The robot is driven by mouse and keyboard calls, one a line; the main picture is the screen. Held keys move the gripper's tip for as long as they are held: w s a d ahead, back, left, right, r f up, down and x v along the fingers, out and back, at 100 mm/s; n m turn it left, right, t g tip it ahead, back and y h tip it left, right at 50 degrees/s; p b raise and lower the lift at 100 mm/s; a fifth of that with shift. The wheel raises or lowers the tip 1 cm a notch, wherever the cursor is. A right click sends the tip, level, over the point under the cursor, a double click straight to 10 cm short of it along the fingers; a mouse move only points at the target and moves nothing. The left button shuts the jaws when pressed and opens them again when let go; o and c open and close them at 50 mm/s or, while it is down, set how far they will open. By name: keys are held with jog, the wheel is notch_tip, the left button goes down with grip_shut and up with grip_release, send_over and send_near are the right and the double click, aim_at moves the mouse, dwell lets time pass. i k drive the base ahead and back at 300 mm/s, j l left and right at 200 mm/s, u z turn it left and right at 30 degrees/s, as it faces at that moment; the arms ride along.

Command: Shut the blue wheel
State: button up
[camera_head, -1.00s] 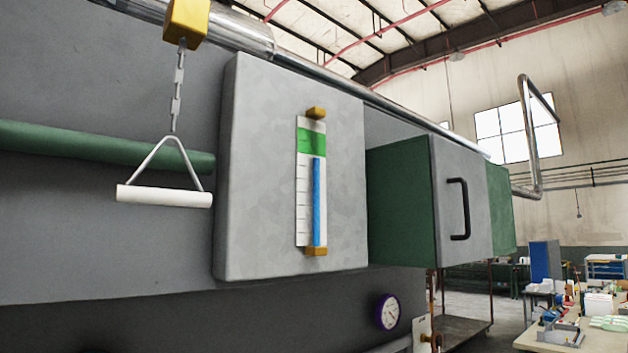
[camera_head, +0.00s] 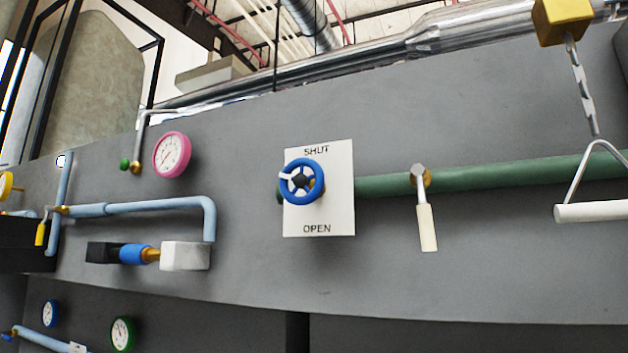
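The blue wheel (camera_head: 317,183) is mounted on a white plate (camera_head: 334,218) on the grey wall, near the middle of the head view. The plate reads SHUT at the top and OPEN at the bottom. A small white pointer (camera_head: 286,176) at the wheel sticks out to the left, slightly upward, between the two words. A green pipe (camera_head: 385,185) runs right from the plate. My gripper is not in this view.
A lever with a cream handle (camera_head: 427,228) hangs from the pipe right of the wheel. Further right a white pull handle (camera_head: 592,212) hangs on a chain. Left are a pink gauge (camera_head: 172,155), a light blue pipe (camera_head: 150,206) and a white block (camera_head: 185,256). The wall around the plate is bare.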

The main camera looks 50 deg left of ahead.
aim_at(301, 182)
jog(key=u, duration=1.85)
